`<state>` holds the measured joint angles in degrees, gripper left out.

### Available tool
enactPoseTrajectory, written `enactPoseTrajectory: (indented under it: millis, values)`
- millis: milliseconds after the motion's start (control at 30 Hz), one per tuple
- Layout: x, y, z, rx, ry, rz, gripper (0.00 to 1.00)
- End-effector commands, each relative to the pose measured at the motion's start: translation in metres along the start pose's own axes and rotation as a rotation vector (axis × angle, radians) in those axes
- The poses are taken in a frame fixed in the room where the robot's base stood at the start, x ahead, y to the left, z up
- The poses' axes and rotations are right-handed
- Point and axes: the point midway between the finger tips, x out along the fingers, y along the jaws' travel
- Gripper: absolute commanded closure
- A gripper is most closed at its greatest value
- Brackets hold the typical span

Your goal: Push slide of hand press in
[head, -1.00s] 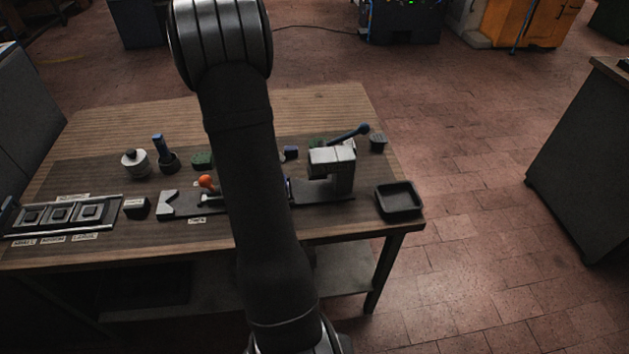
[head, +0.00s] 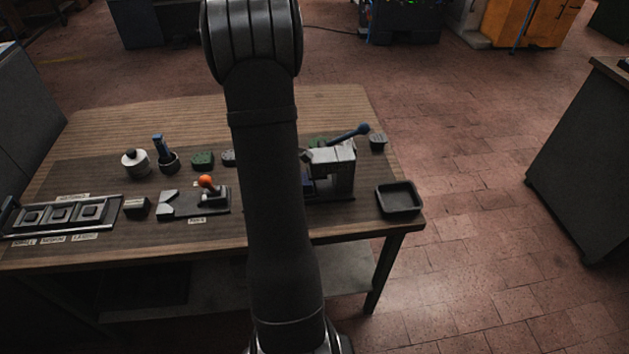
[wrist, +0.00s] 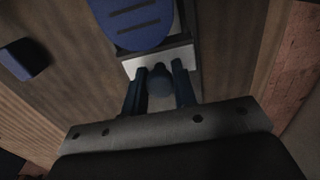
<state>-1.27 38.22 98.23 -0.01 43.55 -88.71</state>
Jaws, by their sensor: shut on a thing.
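In the wrist view the pale end of the slide (wrist: 158,58) carries a dark round knob (wrist: 159,83). My gripper (wrist: 160,72) is shut on this knob, one finger on each side. A blue rounded piece with dark slots (wrist: 130,20) appears just beyond the slide's end.
A black tray (head: 398,212) stands right of the press near the bench corner. An orange-knobbed clamp fixture (head: 207,182) and a row of framed nests (head: 60,214) are to the left. A dark blue block (wrist: 25,60) lies left in the wrist view.

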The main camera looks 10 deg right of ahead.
Motion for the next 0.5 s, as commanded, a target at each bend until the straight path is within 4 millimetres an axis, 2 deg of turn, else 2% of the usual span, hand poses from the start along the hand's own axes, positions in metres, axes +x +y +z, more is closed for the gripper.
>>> enactPoseTrajectory:
  millis: [500]
  values:
    - [0.000,0.001,0.037,0.002,0.000,0.001,0.91]
